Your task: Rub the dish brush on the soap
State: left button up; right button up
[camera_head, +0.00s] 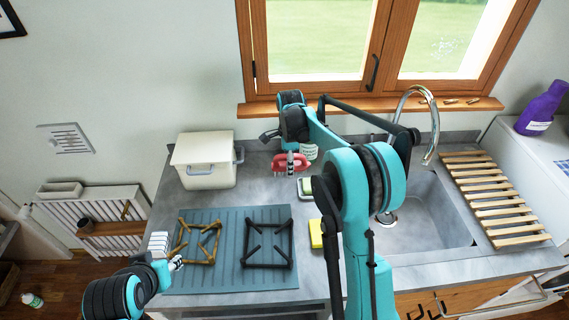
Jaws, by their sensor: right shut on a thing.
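A red brush (279,164), which I take for the dish brush, is held above the counter behind the hob. My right gripper (290,155) is shut on it. A pale block with green, likely the soap (305,187), lies on the counter left of the sink, below and a little right of the brush and apart from it. My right arm covers the area just right of it. My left gripper (176,264) is low at the left, near the hob's front left corner; its fingers are too small to tell open or shut.
A white lidded box (205,165) stands at the back left. The hob (225,272) has two burner grates. A yellow sponge (315,233) lies beside the sink (432,215). A pale bottle (309,152) stands behind the brush. A slatted wooden rack (490,195) is at the right.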

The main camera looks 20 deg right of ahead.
jog(key=shift+s, duration=0.1)
jog(key=o, duration=0.6)
jog(key=c, duration=0.4)
jog(key=shift+d+r+p, duration=0.1)
jog(key=shift+d+p, duration=0.25)
jog(key=shift+d, duration=0.05)
jog(key=p, duration=0.5)
send_near(313, 183)
jog(key=shift+f+b, duration=0.4)
jog(key=shift+f, duration=0.15)
jog(key=shift+f+b, duration=1.2)
jog(key=shift+f, duration=1.05)
jog(key=shift+s+f+b, duration=0.1)
jog(key=shift+f+b, duration=0.4)
jog(key=shift+b, duration=0.05)
